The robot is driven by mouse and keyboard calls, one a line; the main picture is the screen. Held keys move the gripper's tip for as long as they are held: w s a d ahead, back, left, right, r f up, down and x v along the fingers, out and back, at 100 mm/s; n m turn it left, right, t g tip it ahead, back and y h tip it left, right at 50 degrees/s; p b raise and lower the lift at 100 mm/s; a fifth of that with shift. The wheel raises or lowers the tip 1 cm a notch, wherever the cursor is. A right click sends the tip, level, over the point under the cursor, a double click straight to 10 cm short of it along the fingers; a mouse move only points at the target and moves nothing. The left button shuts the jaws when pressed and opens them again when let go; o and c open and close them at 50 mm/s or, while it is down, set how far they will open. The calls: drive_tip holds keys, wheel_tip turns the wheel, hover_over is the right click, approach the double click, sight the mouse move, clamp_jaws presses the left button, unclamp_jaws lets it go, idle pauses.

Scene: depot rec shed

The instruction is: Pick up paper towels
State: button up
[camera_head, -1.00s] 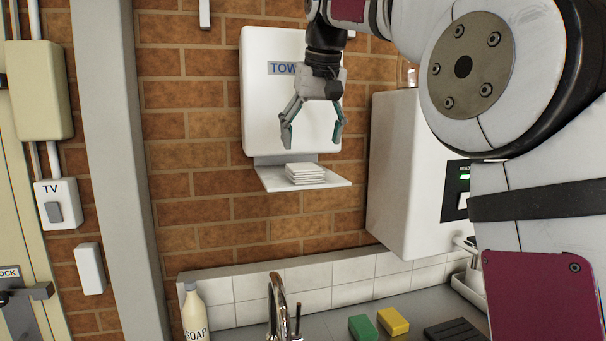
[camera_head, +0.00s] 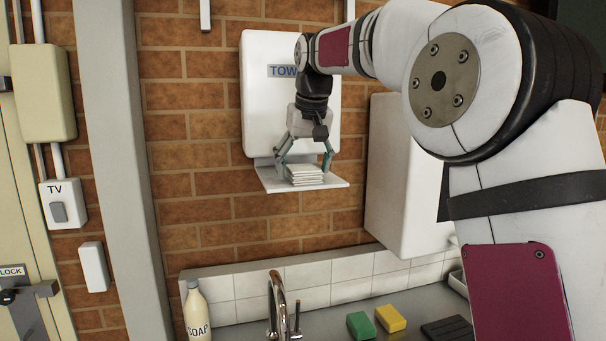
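A small stack of white folded paper towels (camera_head: 306,175) lies on the tray (camera_head: 272,184) of the white towel dispenser (camera_head: 262,105) on the brick wall. My gripper (camera_head: 304,170) points down at the stack, its fingers open. One finger is at the stack's left side and the other at its right side. A gap seems to remain between the fingers and the towels; contact cannot be made out. The stack rests on the tray.
A white wall unit (camera_head: 400,190) stands right of the dispenser, partly behind my arm. Below are a tap (camera_head: 277,305), a soap bottle (camera_head: 196,312), a green sponge (camera_head: 361,325) and a yellow sponge (camera_head: 391,318). The wall left of the tray is clear.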

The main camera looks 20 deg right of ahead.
sight(303, 166)
drive_tip(key=c, duration=0.7)
drive_tip(key=shift+r, duration=0.1)
drive_tip(key=shift+w+r+b, duration=0.1)
drive_tip(key=shift+r+b, duration=0.35)
drive_tip(key=shift+r, duration=1)
drive_tip(key=shift+d+r, duration=0.15)
drive_tip(key=shift+r, duration=0.15)
drive_tip(key=s+d+r+b, duration=0.1)
drive_tip(key=s+d+b, duration=0.1)
drive_tip(key=s+d, duration=0.8)
drive_tip(key=shift+d+r, duration=0.2)
drive_tip(key=shift+d, duration=0.9)
drive_tip(key=shift+s, duration=0.1)
drive_tip(key=shift+c, duration=0.2)
